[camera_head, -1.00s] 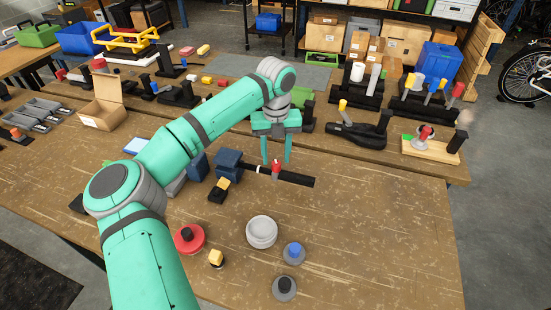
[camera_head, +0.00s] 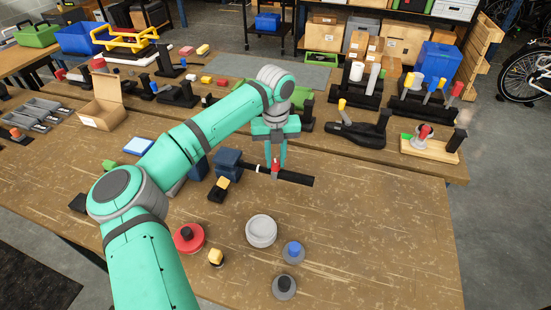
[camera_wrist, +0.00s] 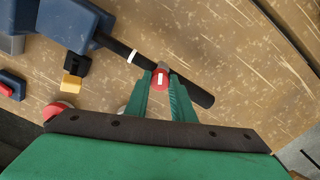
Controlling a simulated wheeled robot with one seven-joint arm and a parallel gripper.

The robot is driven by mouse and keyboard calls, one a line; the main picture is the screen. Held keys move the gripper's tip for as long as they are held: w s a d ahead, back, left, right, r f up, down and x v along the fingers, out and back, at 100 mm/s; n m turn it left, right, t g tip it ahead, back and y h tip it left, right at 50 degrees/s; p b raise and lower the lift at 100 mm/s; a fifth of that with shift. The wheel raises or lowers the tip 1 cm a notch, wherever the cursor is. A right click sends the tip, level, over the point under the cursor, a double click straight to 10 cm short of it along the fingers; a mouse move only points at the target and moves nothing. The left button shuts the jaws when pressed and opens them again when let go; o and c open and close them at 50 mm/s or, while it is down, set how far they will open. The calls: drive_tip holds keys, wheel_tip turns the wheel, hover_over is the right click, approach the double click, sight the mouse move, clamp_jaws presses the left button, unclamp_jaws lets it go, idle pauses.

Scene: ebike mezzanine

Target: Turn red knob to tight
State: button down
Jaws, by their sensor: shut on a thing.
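The red knob (camera_head: 275,168) sits on a black bar (camera_head: 297,178) that runs out from a dark blue block (camera_head: 228,160). In the wrist view the red knob (camera_wrist: 160,79) has a white mark on its top, and a white band (camera_wrist: 132,56) rings the bar to its left. My gripper (camera_head: 275,163) points down at the knob. In the wrist view my gripper (camera_wrist: 161,80) has its green fingers on either side of the knob, shut on it. The fingers hide part of the knob's sides.
A yellow-topped black piece (camera_head: 220,188) stands near the blue block. A red round piece (camera_head: 188,238), a white round dish (camera_head: 262,231) and a blue-topped knob (camera_head: 293,252) sit in front. The table's right side is clear.

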drive_tip(key=shift+m, duration=0.4)
drive_tip(key=m, duration=0.5)
drive_tip(key=shift+m, duration=0.3)
drive_tip(key=m, duration=0.7)
drive_tip(key=shift+d+r, duration=0.1)
drive_tip(key=m, duration=0.6)
drive_tip(key=shift+m, duration=0.3)
drive_tip(key=m, duration=0.7)
drive_tip(key=shift+d, duration=0.1)
drive_tip(key=c, duration=1.5)
unclamp_jaws()
